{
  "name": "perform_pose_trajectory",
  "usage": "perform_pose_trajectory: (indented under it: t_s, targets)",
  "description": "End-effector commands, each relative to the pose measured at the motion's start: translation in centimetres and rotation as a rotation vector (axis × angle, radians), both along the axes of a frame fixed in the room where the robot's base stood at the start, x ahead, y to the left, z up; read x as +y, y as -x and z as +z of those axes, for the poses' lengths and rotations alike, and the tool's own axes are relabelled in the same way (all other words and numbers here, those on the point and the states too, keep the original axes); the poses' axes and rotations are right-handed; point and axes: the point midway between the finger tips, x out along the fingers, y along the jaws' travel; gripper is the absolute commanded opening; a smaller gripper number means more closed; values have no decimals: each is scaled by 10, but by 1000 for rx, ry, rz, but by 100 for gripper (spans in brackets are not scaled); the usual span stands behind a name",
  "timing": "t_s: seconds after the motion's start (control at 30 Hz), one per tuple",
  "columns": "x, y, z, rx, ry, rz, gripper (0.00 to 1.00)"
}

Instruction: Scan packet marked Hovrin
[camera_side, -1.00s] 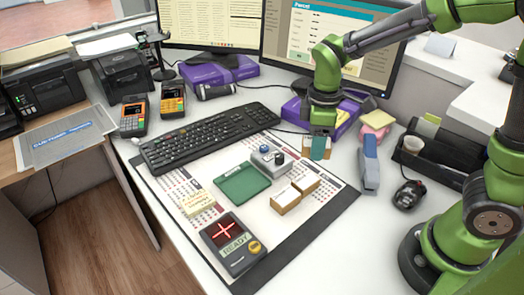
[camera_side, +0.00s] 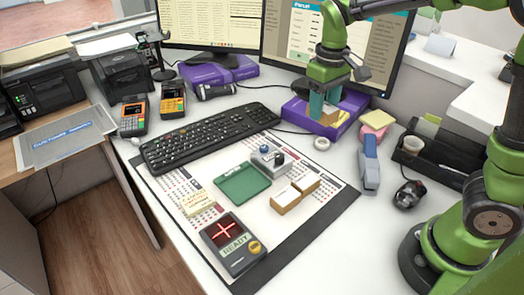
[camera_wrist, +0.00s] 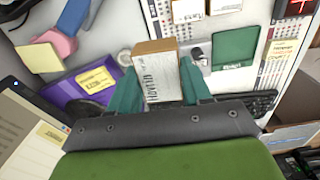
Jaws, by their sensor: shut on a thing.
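My gripper (camera_side: 324,104) is shut on a small brown packet (camera_side: 335,118), raised above the back of the desk, in front of the monitor. In the wrist view the packet (camera_wrist: 157,75) sits between my teal fingers (camera_wrist: 158,88), its white label facing the camera; the print is sideways and seems to read Hovrin. The scanner (camera_side: 233,245), a dark device with a red cross on its window and a READY display, lies at the front of the desk mat. Two other brown packets with white tops (camera_side: 286,198) (camera_side: 306,183) stand on the mat; their names are unreadable.
A green tray (camera_side: 242,182) and a grey device with a blue knob (camera_side: 270,160) lie between my gripper and the scanner. A keyboard (camera_side: 210,135) is to the left. A tape roll (camera_side: 321,143), blue stapler (camera_side: 369,163) and purple box (camera_side: 300,111) are near my gripper.

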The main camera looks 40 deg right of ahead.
Motion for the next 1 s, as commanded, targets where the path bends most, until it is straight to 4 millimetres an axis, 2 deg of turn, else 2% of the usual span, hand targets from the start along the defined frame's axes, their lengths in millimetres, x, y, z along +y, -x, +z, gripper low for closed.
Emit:
perform_pose_trajectory:
  t_s: [0.07, 0.17, 0.27, 0.5, 0.6, 0.7, 0.83, 1.0]
  targets:
    - [7, 0, -2, 1, 4, 18, 4]
    - [29, -2, -8, 0, 10, 79, 4]
    - [67, -8, -13, 0, 16, 164, 4]
    - [185, -8, -24, -3, 28, 261, 4]
    - [231, 0, -28, -3, 33, 254, 4]
    - [267, 10, -29, -4, 38, 227, 4]
    - [300, 18, -28, -5, 44, 151, 4]
    - [303, 17, -22, -1, 54, 32, 4]
